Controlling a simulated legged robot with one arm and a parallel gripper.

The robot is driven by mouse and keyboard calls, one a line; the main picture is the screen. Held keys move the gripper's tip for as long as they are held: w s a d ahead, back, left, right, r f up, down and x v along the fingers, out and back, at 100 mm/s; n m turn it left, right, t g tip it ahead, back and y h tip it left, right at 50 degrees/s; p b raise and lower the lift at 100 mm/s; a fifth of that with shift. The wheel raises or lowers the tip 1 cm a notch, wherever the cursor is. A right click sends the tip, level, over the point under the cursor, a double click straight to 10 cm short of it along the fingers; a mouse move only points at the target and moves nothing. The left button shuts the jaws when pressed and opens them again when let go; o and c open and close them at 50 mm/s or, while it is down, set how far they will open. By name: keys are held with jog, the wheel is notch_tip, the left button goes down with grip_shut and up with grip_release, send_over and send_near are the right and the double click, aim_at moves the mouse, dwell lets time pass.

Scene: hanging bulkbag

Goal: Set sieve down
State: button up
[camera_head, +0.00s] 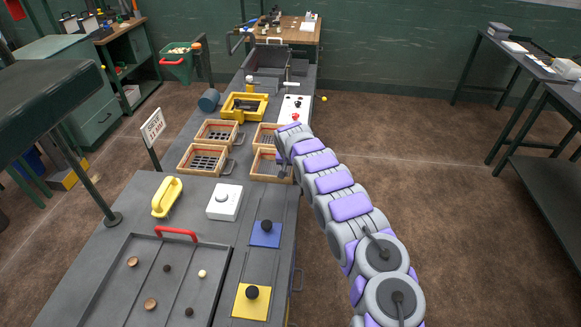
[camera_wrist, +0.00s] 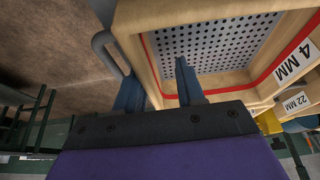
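The 4 MM sieve (camera_head: 262,173) has a wooden frame, a perforated plate and a grey handle. In the camera_head view it is in the front right place of a group of similar sieves, at bench height; I cannot tell whether it bears fully on the bench. My gripper (camera_head: 281,164) hides part of its right side. In the wrist view the sieve (camera_wrist: 222,45) shows its red inner line. My fingers (camera_wrist: 160,88) stand on either side of its wooden wall and appear shut on it; a slight gap there is hard to rule out.
Sieves stand to the left (camera_head: 204,159), behind left (camera_head: 216,132) and behind (camera_head: 267,134). A 22 MM label (camera_wrist: 296,102) shows close by in the wrist view. A white box (camera_head: 224,202), a yellow handle (camera_head: 167,197) and a shallow tray (camera_head: 215,285) lie nearer.

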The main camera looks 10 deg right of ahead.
jog(key=shift+d, duration=0.65)
jog(key=shift+s+d+r, duration=0.1)
jog(key=shift+d+r, duration=0.15)
jog(key=shift+r, duration=0.1)
jog(key=p+v, duration=0.1)
jog(key=v, duration=0.6)
jog(key=p+v, duration=0.1)
jog(key=v, duration=0.3)
jog(key=shift+a+f+p, duration=0.1)
jog(key=shift+a+p, duration=0.15)
jog(key=shift+p, duration=0.1)
jog(key=s+d+r+g+h, duration=0.1)
jog(key=s+d+r, duration=0.2)
jog(key=s+r, duration=0.7)
jog(key=s+d+r+g+h, duration=0.1)
jog(key=s+d+r+g, duration=0.15)
jog(key=s+r, duration=0.85)
jog(key=s+a+f+n+y, duration=0.1)
jog(key=s+a, duration=0.1)
jog(key=s, duration=1.1)
jog(key=s+a+f+n+g+y, duration=0.1)
jog(key=s+a+f, duration=0.1)
jog(key=s, duration=1.1)
jog(key=s+a+f+n+g+y, duration=0.1)
jog(key=s+a, duration=0.2)
jog(key=s, duration=1.1)
jog(key=shift+a+f+n, duration=0.2)
jog(key=shift+f+n, duration=0.05)
jog(key=shift+n, duration=0.05)
